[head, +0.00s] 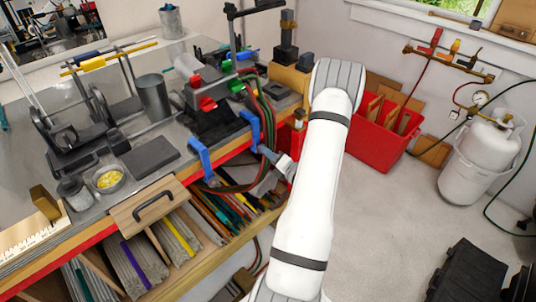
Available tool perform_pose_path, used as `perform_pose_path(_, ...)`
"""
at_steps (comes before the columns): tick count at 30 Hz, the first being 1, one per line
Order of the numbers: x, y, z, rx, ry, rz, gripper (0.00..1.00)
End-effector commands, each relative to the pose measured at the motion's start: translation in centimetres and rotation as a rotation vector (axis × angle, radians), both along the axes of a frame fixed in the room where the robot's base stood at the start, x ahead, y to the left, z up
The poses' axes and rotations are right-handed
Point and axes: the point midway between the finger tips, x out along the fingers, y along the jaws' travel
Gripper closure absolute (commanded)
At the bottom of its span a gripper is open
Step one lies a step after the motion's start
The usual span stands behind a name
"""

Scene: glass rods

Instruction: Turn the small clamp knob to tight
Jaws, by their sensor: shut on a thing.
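Two blue clamps grip the front edge of the grey bench: a left one (201,163) and a right one (252,129). My white arm stands in front of the bench's right part. My gripper (270,156) shows only in part at the arm's left side, just below the right blue clamp. It is shut at the lower end of that clamp, where the small knob sits. The knob itself is too small and covered to make out, so its turn cannot be read.
Red and green hoses (265,115) hang over the bench edge close to my gripper. Below are shelves of coloured glass rods (215,210). A wooden drawer (150,208) juts out at left. A red bin (385,135) and white gas tank (480,155) stand right.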

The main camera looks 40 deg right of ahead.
Motion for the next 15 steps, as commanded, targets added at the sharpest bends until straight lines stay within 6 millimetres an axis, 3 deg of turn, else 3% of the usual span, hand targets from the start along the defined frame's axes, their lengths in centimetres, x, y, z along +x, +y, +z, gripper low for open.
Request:
perform_pose_path(9,-0.02,0.05,-0.11,0.004,0.003,0.0,0.93)
perform_pose_path(10,-0.02,0.05,-0.11,0.004,0.003,0.0,0.69)
perform_pose_path(15,-0.01,0.04,-0.08,0.003,0.002,0.0,0.55)
